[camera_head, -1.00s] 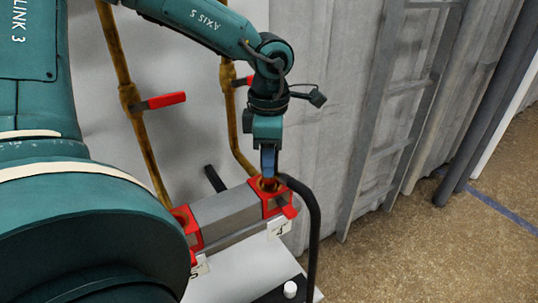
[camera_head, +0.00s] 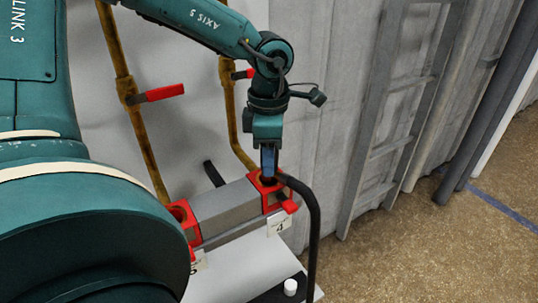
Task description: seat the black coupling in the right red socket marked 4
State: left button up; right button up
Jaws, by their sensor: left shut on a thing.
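The right red socket (camera_head: 282,203) is at the right end of a grey block, above a white label marked 4 (camera_head: 279,224). My left gripper (camera_head: 268,172) comes down from above with its blue fingers at the socket's top opening. It is shut on the black coupling (camera_head: 283,178), which shows only as a dark end beside the fingers, with a black hose (camera_head: 314,225) curving right and down from it. The fingers and the socket rim hide most of the coupling, so I cannot tell how deep it sits. My right gripper is not in view.
Another red socket (camera_head: 185,222) is at the block's left end, partly behind my arm. Brass pipes with red handles (camera_head: 164,93) stand behind. A white bench (camera_head: 235,272) lies in front, with a small white knob (camera_head: 290,287). A grey ladder (camera_head: 388,148) stands right; floor beyond is clear.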

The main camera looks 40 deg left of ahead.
pick_arm(q)
jog(key=shift+f+b, duration=0.2)
jog(key=shift+b, duration=0.1)
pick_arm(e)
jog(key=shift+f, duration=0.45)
pick_arm(q)
jog(key=o, duration=1.2)
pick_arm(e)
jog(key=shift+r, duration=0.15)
pick_arm(q)
jog(key=shift+o, duration=0.2)
notch_tip(320, 180, up, 3)
jog(key=shift+r, duration=0.15)
notch_tip(320, 180, up, 9)
jog(key=shift+f+p, duration=0.2)
jog(key=shift+p, duration=0.25)
jog(key=shift+r, duration=0.65)
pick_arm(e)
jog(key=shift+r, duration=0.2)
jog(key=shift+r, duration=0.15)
